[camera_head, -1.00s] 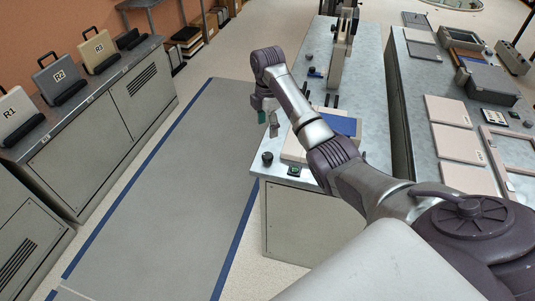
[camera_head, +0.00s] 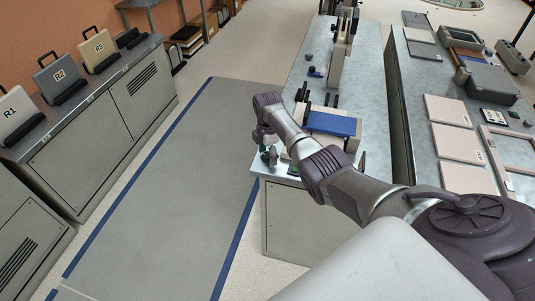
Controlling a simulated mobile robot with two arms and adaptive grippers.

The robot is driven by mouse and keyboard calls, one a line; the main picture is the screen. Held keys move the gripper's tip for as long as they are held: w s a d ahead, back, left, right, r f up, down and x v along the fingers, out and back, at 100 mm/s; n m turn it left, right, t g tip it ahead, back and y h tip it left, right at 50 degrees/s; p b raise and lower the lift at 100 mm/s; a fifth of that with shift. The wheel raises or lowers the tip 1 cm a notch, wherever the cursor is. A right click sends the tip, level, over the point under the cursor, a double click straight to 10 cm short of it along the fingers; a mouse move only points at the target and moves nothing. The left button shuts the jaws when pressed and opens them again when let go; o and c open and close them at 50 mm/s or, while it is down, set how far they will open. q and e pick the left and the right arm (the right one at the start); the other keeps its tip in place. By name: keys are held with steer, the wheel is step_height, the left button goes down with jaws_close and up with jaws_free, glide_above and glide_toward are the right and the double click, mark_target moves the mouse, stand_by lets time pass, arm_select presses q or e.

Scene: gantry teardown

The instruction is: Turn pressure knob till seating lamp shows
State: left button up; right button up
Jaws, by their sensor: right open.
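My right gripper (camera_head: 268,151) points down at the near left corner of the middle bench (camera_head: 294,82). Its fingers are open and at the place of the small dark pressure knob. They cover most of the knob, and I cannot tell whether they touch it. Beside it is a pale fixture with a blue pad (camera_head: 331,124), partly behind my right arm. The small panel at the bench's front edge is largely hidden by my arm, so I cannot read any lamp there. My left gripper is not in view.
A right-hand bench (camera_head: 421,108) holds several pale panels and a grey box (camera_head: 490,84). On the left, a cabinet carries cases marked R1 (camera_head: 17,112), R2 (camera_head: 57,78) and R3 (camera_head: 98,50). The grey floor mat (camera_head: 165,185) between them is clear.

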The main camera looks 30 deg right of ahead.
steer(key=c, duration=1.1)
steer(key=shift+c, duration=0.2)
